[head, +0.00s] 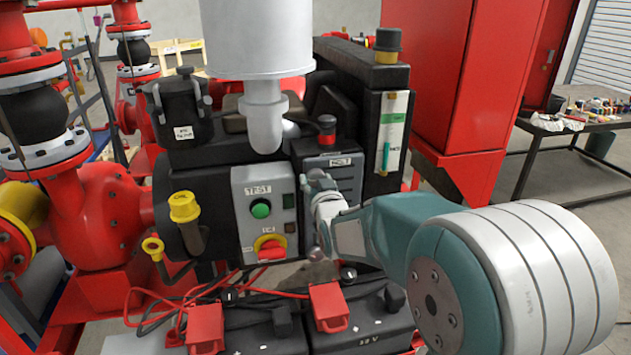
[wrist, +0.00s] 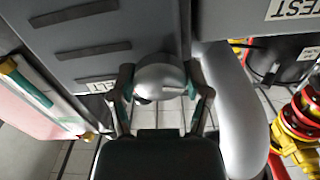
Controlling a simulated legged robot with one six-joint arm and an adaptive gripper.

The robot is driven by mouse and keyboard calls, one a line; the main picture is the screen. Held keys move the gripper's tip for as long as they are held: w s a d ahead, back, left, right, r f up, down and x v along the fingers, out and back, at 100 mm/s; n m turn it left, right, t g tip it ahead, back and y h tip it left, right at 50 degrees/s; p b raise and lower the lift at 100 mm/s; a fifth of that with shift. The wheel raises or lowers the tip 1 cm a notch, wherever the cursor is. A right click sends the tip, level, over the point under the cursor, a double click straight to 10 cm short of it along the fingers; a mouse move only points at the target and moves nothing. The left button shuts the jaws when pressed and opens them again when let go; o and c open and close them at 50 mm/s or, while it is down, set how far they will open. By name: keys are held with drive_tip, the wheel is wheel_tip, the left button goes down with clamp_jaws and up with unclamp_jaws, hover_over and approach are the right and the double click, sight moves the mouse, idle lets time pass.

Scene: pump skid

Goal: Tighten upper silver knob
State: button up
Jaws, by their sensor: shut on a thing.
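A rounded silver knob (wrist: 160,76) sits between the fingers of my gripper (wrist: 162,88) in the wrist view, with a finger against each side. My gripper is shut on it. There the gripper largely hides the held knob. I cannot tell from the pictures whether the knob is turned fully in.
The panel has a green button (head: 260,208) and a red-handled switch (head: 271,250) close to my gripper's left. A silver exhaust pipe (head: 264,125) hangs above. Batteries with red terminal covers (head: 328,307) lie below. A red cabinet (head: 440,80) stands at the right.

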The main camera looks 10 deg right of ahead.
drive_tip(key=n, duration=0.5)
drive_tip(key=shift+r+n, duration=0.15)
drive_tip(key=shift+n, duration=0.15)
drive_tip(key=n, duration=0.9)
drive_tip(key=shift+n, duration=0.4)
drive_tip(key=n, duration=0.4)
drive_tip(key=shift+n, duration=0.3)
drive_tip(key=o, duration=1)
drive_tip(key=shift+f, duration=0.2)
drive_tip(key=shift+o, duration=0.9)
drive_tip(key=shift+a, duration=0.2)
